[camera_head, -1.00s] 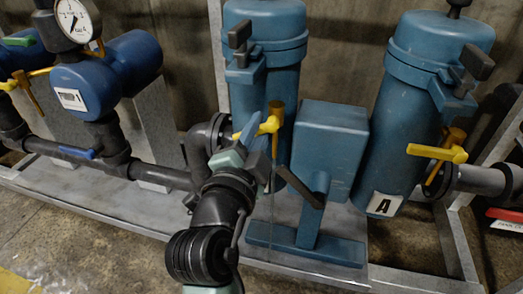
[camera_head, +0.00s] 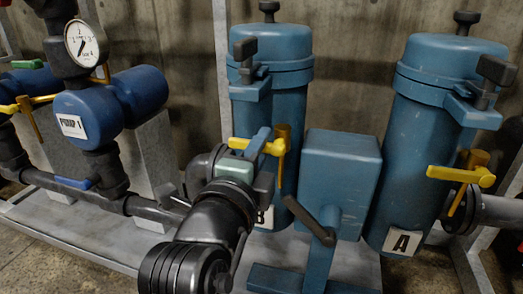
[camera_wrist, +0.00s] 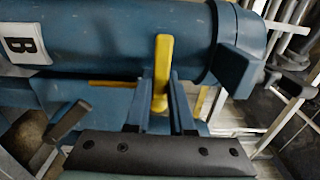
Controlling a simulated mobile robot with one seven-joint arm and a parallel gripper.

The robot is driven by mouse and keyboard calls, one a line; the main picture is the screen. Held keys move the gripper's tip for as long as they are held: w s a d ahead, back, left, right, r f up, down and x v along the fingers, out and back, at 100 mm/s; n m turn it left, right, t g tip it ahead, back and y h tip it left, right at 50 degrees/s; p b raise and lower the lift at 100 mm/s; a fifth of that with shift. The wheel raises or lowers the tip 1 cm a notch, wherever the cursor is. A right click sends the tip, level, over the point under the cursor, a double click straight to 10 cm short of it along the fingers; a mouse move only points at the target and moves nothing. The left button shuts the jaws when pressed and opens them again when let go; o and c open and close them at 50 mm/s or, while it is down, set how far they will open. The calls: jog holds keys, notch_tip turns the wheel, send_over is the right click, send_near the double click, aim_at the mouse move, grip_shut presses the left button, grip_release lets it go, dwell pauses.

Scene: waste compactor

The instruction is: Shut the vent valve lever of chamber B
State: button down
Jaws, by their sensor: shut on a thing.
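Chamber B (camera_head: 291,110) is the blue upright cylinder at the middle of the head view. Its B label (camera_wrist: 22,47) shows at the upper left of the wrist view and is mostly hidden in the head view. The yellow vent valve lever (camera_head: 237,143) extends roughly level to the left from a brass-coloured valve body in front of the chamber. In the wrist view the lever (camera_wrist: 163,60) stands between the two fingers. My gripper (camera_wrist: 160,95) is shut on the lever. In the head view my gripper (camera_head: 259,142) partly hides the lever.
Chamber A (camera_head: 425,120) with its own yellow lever (camera_head: 460,176) stands at the right. A blue box on a stand (camera_head: 340,180) with a dark lever (camera_head: 310,220) is close beside my wrist. Pump 1 (camera_head: 88,120) and dark pipes are at the left.

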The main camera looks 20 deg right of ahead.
dwell(0.3)
jog(key=c, duration=0.8)
grip_release()
jog(key=p+v, duration=0.3)
jog(key=v, duration=1)
jog(key=shift+r+p, duration=0.1)
jog(key=shift+p, duration=0.2)
